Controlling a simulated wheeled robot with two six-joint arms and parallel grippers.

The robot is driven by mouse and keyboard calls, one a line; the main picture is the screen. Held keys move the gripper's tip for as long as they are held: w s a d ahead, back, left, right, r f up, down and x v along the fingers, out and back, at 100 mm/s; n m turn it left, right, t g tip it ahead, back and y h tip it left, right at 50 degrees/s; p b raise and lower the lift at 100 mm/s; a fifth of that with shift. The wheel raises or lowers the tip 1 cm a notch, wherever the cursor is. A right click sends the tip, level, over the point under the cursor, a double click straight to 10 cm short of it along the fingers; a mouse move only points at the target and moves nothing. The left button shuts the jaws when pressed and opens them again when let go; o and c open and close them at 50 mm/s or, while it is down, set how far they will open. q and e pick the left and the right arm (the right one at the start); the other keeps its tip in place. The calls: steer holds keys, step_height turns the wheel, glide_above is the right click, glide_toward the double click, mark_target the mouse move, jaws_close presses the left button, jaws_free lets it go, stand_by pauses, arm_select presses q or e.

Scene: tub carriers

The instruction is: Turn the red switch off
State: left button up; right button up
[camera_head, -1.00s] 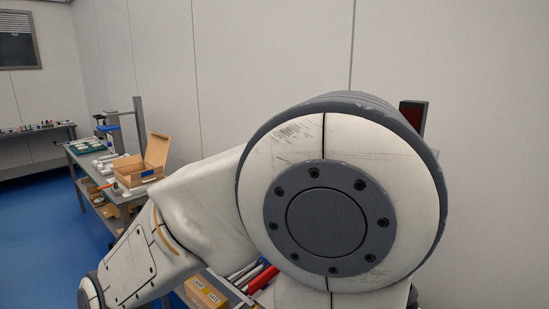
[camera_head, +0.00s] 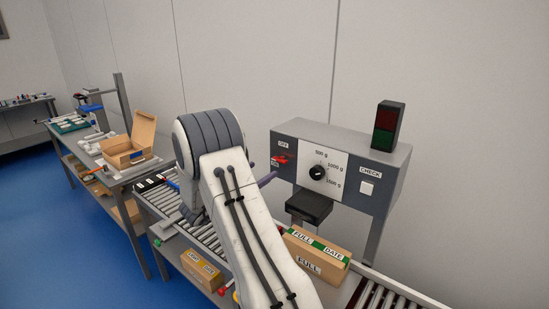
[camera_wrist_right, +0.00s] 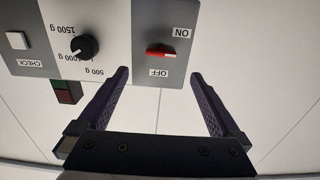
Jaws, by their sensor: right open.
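The red switch (camera_head: 284,158) is on the left of the grey control box (camera_head: 385,173), between an OFF label above and an ON label below. I cannot tell surely which way its lever is set. In the right wrist view, which is upside down, the switch (camera_wrist_right: 160,52) lies just beyond and between the fingertips. My right gripper (camera_wrist_right: 160,73) is open and empty, with its fingers apart from the switch. In the head view only one dark purple finger (camera_head: 267,179) shows, just below and left of the switch; my arm hides the rest. My left gripper is not in view.
The box also has a black dial (camera_head: 317,173), a white CHECK button (camera_head: 367,188) and a red-green lamp (camera_head: 388,126). A carton (camera_head: 318,262) sits on the roller conveyor (camera_head: 385,300) below. A bench (camera_head: 115,172) with an open carton stands left.

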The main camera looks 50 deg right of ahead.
mark_target(278, 160)
steer(key=d+p, duration=0.1)
steer(key=d, duration=0.1)
steer(key=d+p, duration=0.1)
steer(key=d, duration=0.1)
steer(key=d+p, duration=0.1)
steer(key=d, duration=0.2)
steer(key=shift+w+d+r, duration=0.1)
steer(key=shift+w, duration=0.25)
steer(key=shift+d, duration=0.55)
steer(key=c, duration=1.4)
